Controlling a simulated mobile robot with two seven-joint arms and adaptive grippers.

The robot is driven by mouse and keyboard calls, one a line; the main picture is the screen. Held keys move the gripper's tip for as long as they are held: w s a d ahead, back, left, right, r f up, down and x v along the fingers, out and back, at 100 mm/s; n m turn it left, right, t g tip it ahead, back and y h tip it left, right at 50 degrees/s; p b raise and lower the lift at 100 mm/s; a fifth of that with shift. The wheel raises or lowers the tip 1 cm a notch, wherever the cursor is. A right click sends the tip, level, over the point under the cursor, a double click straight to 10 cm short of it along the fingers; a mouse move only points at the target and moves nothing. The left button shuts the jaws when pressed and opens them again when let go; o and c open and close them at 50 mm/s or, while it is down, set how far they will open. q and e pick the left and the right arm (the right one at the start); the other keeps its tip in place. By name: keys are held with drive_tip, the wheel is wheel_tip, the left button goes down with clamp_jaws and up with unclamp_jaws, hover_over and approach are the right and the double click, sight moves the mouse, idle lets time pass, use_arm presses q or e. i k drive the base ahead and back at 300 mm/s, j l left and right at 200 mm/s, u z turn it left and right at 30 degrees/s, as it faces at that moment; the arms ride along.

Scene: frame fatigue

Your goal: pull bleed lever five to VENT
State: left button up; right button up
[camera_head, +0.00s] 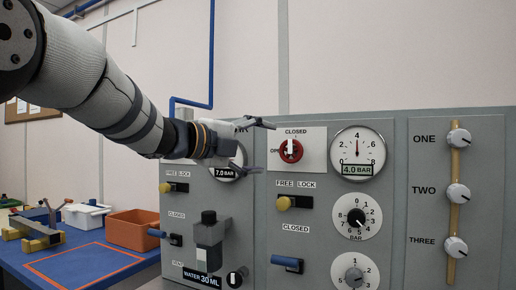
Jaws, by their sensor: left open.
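A grey control panel (255,215) fills the right and middle of the view. One blue lever (167,236) lies between a CLOSED label and a partly legible lower label on its left section. Another blue lever (287,264) sits on the middle section below a CLOSED label; its lower label is out of frame. I cannot read a number five on either lever. My left gripper (266,147) is open and empty, its fingers pointing right in front of the panel's upper part, beside the red knob (291,152). It is above both levers and apart from them. My right gripper is not in view.
Yellow knobs (283,203) marked FREE LOCK sit above the levers. A black-capped fitting (209,232) projects from the left section. Gauges and dials (357,217) stand to the right. A blue table (85,262) with an orange bin (132,230) is at left.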

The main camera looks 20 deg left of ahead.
sight(291, 263)
drive_tip(key=k+j, duration=0.3)
drive_tip(key=k, duration=0.15)
drive_tip(key=k+j, duration=0.3)
drive_tip(key=k, duration=0.15)
